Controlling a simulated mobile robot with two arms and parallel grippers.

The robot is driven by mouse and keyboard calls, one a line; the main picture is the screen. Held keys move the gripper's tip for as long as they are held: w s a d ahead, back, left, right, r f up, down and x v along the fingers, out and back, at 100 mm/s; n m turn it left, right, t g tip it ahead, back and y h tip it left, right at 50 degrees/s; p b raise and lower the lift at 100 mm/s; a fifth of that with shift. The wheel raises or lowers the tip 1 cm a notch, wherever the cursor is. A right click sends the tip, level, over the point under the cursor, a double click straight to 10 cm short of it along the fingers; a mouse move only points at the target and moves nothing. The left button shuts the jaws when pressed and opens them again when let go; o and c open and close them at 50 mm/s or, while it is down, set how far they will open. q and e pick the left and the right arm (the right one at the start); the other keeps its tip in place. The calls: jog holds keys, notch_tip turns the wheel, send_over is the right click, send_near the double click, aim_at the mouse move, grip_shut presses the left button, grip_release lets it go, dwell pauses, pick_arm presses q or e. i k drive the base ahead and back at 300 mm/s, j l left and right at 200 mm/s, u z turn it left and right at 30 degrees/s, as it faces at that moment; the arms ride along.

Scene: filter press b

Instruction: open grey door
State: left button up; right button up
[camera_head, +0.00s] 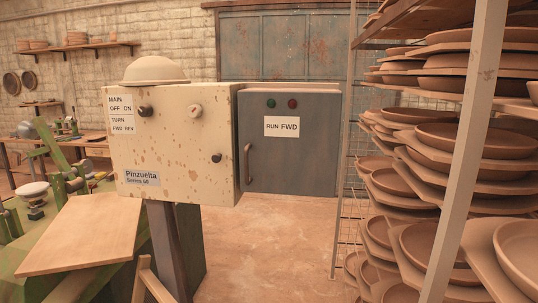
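The grey door (305,160) is the front of a grey box at the middle of the head view, just right of a cream control box (175,155). It looks shut. A curved upright handle (248,163) is on its left side, near the cream box's edge. A white "RUN FWD" label (281,126), a green button (271,103) and a red button (292,103) are on its upper part. Neither of my grippers is in view, and nothing covers the door or handle.
A tall rack (472,110) of clay plates on boards stands close on the right. A wooden board (85,235) and green machinery (75,160) are at the lower left. Bare floor (275,245) lies below the grey door.

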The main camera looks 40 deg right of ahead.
aim_at(289, 140)
jog(key=z, duration=1.25)
jog(key=i+l+z, duration=0.2)
jog(key=k+j, duration=0.1)
